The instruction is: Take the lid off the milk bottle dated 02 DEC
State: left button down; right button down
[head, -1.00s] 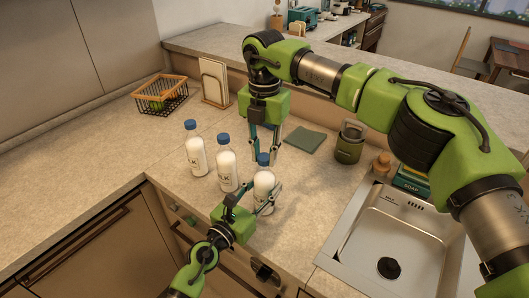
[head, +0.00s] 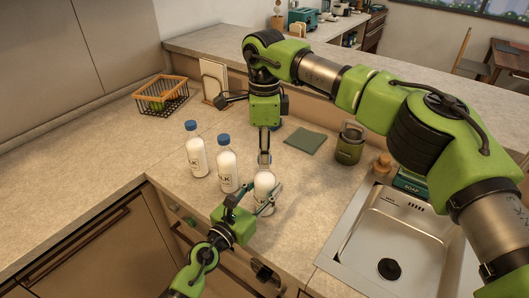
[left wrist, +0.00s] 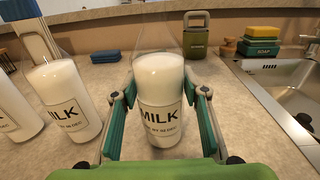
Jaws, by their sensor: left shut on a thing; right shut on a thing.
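The lid itself is hidden by the fingers. The middle bottle (head: 227,172) and the left bottle (head: 196,158) wear blue lids.
A sink (head: 400,240) is at the right, with a soap box (head: 411,184) behind it. A wire basket (head: 161,94) stands at the back left.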

jog(key=n, duration=0.6)
jog(key=shift+d, duration=0.1)
jog(key=shift+r, duration=0.25)
jog(key=shift+r, duration=0.9)
jog(key=shift+r, duration=2)
pick_arm(q)
jog(key=c, duration=1.2)
grip_release()
jog(key=shift+o, duration=0.2)
jog(key=shift+s, duration=0.1)
